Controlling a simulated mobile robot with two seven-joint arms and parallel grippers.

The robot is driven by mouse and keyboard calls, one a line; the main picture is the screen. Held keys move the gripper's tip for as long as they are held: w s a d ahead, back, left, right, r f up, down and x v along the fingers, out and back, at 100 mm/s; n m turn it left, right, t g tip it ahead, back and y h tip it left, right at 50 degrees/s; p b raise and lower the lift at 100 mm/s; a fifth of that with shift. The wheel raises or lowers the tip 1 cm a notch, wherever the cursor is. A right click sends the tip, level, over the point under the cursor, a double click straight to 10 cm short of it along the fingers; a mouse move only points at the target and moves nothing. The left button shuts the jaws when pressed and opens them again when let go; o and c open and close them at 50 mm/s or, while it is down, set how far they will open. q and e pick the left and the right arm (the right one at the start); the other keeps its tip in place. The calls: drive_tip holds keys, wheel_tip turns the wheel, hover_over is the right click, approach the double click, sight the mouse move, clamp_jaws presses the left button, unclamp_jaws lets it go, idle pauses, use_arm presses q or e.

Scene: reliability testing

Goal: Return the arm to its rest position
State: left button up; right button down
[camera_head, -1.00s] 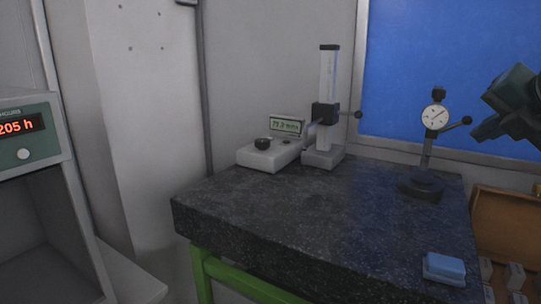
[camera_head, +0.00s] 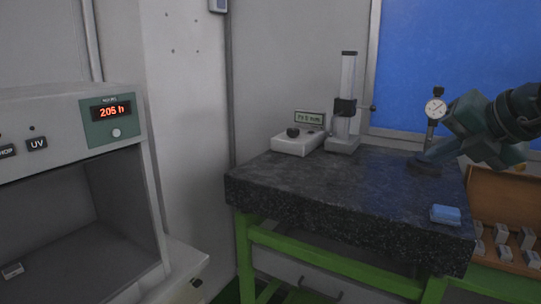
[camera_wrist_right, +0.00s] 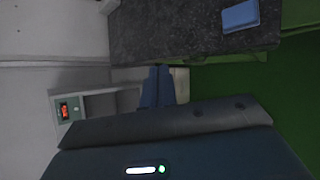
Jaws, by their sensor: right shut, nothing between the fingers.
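My right gripper (camera_head: 430,157) comes in from the right edge in the head view. In the right wrist view the closed fingers (camera_wrist_right: 157,88) point up the picture, with nothing held. My left gripper is not in view.
A dark granite table (camera_head: 330,195) on a green frame carries a height gauge (camera_head: 347,105), a white block with a display (camera_head: 297,143) and a blue block (camera_head: 445,214). A wooden case (camera_head: 497,200) holds several grey blocks. A UV cabinet (camera_head: 70,120) showing 205 h stands left.

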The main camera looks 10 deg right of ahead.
drive_tip(key=a+f+n+g+y, duration=0.1)
drive_tip(key=a+f+y, duration=0.3)
drive_tip(key=a+y, duration=0.3)
drive_tip(key=s+a+f+g+y, duration=0.1)
drive_tip(key=a+f+g+y, duration=0.1)
drive_tip(key=a+f+y, duration=0.45)
drive_tip(key=a+f+n+g+y, duration=0.1)
drive_tip(key=a+f+y, duration=0.2)
drive_tip(key=a, duration=0.6)
drive_tip(key=d+f+m+t+h+p, duration=0.1)
drive_tip(key=d+f+m+t+h, duration=0.1)
drive_tip(key=f+m+t+h, duration=0.55)
drive_tip(key=d+f+m+t+h, duration=0.2)
drive_tip(key=f+m+t, duration=0.45)
drive_tip(key=m, duration=0.65)
drive_tip(key=s+f+m+g+h, duration=0.2)
drive_tip(key=s+f+m+g, duration=0.1)
drive_tip(key=s+f, duration=0.4)
drive_tip(key=s+a+f+m+g+h, duration=0.1)
drive_tip(key=s+f+m+g+h, duration=0.2)
drive_tip(key=f, duration=1.1)
drive_tip(key=s+g, duration=0.3)
drive_tip(key=s, duration=0.1)
drive_tip(key=shift+a, duration=0.3)
drive_tip(key=shift+d+f+h, duration=0.1)
drive_tip(key=shift+h, duration=0.2)
